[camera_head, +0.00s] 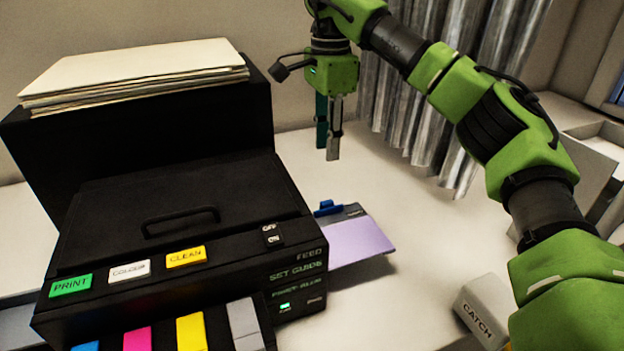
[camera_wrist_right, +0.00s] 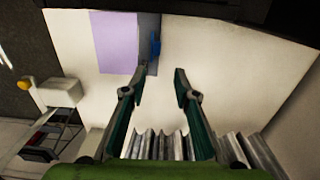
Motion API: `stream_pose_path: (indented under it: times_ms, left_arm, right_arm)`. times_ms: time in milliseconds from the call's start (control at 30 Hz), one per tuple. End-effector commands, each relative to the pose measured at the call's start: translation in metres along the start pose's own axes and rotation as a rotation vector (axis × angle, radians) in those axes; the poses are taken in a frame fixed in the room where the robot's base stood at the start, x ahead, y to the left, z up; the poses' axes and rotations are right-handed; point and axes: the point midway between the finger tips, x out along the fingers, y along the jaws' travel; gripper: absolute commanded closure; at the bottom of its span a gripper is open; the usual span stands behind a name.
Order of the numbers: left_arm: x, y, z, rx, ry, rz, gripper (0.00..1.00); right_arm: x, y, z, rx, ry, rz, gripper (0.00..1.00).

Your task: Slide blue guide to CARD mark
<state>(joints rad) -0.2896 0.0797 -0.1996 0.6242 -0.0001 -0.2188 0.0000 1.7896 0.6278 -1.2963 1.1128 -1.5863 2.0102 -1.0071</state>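The blue guide (camera_head: 327,207) is a small block on the dark grey feed tray (camera_head: 353,211) at the printer's right side. A lilac card or sheet (camera_head: 362,241) lies beside it on the tray. Small lettering on the tray's grey strip is too small to read. My right gripper (camera_head: 329,156) points down above and behind the guide, apart from it. In the right wrist view its fingers (camera_wrist_right: 162,72) are spread with nothing between them, and the blue guide (camera_wrist_right: 155,45) shows just beyond the tips. My left gripper is in neither view.
The black printer (camera_head: 180,215) fills the left, with PRINT, COLOUR and CLEAN buttons and a paper stack (camera_head: 135,72) on top. A grey box marked CATCH (camera_head: 483,312) stands front right. A grey curtain (camera_head: 430,100) hangs behind. The white table right of the tray is clear.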

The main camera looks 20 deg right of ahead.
Motion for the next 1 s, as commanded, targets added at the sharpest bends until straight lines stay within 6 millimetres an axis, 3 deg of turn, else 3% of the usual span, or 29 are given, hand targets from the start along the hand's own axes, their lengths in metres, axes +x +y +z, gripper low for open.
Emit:
stream_pose_path:
  times_ms: [167, 433, 700, 1000]
  left_arm:
    - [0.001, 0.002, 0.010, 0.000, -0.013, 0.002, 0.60]
    - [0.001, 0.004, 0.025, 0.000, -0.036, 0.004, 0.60]
    - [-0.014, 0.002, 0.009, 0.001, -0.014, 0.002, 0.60]
    - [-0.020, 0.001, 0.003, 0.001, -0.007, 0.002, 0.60]
  right_arm:
    - [0.011, 0.000, 0.000, -0.001, 0.001, 0.002, 0.72]
    - [0.058, 0.001, 0.000, -0.001, 0.000, 0.006, 0.72]
    - [0.109, 0.001, 0.000, -0.001, 0.000, 0.004, 0.72]
    - [0.137, 0.001, 0.000, 0.000, 0.000, 0.001, 0.72]
